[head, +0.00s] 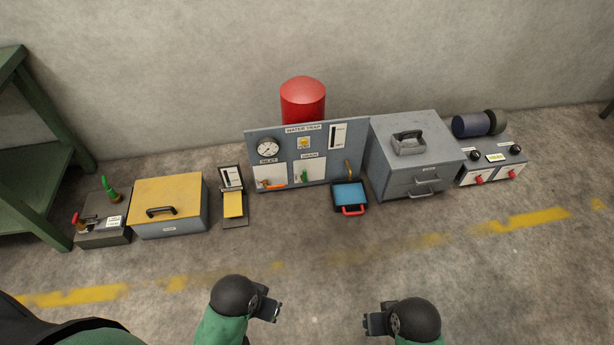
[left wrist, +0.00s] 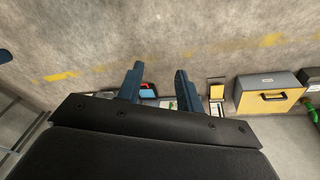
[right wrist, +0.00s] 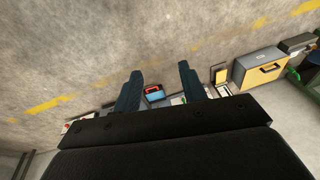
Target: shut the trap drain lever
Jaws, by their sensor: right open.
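The grey-blue water trap panel (head: 340,148) stands against the wall in the middle of the head view. The green drain lever (head: 304,176) sits low on its white drain plate and looks about upright. An orange inlet lever (head: 271,185) lies about level on the left plate. My left gripper (head: 274,309) is in front of the panel, over the floor, with its fingers apart and empty; they also show in the left wrist view (left wrist: 158,68). My right gripper (head: 372,322) is to the right, open and empty, well away from the panel; its fingers show in the right wrist view (right wrist: 160,68).
A blue tray with a red handle (head: 350,208) stands under a brass spout (head: 348,168). A grey drawer cabinet (head: 388,165) is at right, a yellow-lidded box (head: 180,187) at left. A red cylinder (head: 303,98) stands behind the panel. The floor in front is clear.

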